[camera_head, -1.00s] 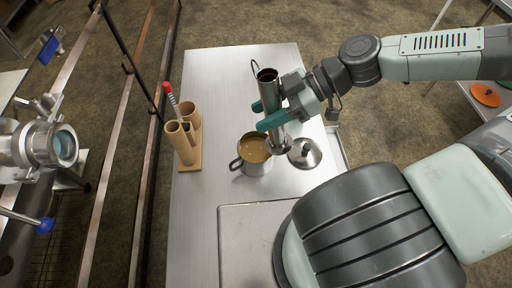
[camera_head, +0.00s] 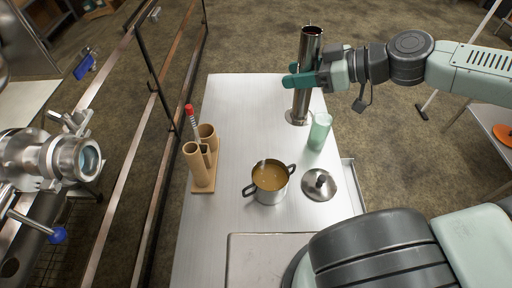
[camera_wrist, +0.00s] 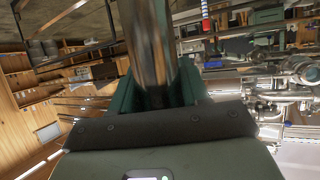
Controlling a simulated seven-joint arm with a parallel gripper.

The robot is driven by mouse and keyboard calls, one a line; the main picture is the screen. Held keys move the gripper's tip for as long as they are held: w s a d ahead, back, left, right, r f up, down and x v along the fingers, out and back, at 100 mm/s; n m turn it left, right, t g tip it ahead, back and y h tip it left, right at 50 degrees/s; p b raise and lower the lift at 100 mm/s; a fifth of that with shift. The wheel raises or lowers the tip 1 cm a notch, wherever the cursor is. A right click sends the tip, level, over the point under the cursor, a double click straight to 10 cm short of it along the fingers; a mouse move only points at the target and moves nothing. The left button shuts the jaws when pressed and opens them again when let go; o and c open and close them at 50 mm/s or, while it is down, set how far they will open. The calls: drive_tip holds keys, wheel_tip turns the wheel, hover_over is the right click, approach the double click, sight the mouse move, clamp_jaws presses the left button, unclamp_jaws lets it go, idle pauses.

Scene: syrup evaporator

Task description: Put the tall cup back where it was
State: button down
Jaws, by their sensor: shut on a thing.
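The tall cup (camera_head: 309,48) is a slim shiny metal cylinder with a wide round foot, at the far right part of the metal table (camera_head: 235,110). My gripper (camera_head: 292,78) is shut around its middle with teal fingers, coming from the right. The cup is nearly upright. Its foot is at or just above the tabletop; I cannot tell if it touches. In the wrist view the cup (camera_wrist: 148,40) stands between the fingers as a blurred metal column.
A two-handled pot of brown liquid (camera_head: 269,184) stands mid-table, with a metal lid (camera_head: 319,184) to its right. A greenish translucent cup (camera_head: 320,132) stands close to the tall cup's foot. A wooden tube holder (camera_head: 203,173) with a red-topped stick is at the left.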

drive_tip(key=w+d+r+m+t+h, duration=0.1)
drive_tip(key=w+r+m+t, duration=0.1)
drive_tip(key=w+r, duration=0.3)
drive_tip(key=a+f+n+g+y, duration=0.2)
drive_tip(key=a+f+n+g, duration=0.1)
drive_tip(key=a+f, duration=0.9)
wheel_tip(320, 180, down, 12)
drive_tip(key=shift+d, duration=0.15)
drive_tip(key=shift+f, duration=0.2)
drive_tip(key=c, duration=0.5)
unclamp_jaws()
drive_tip(key=shift+c, duration=0.2)
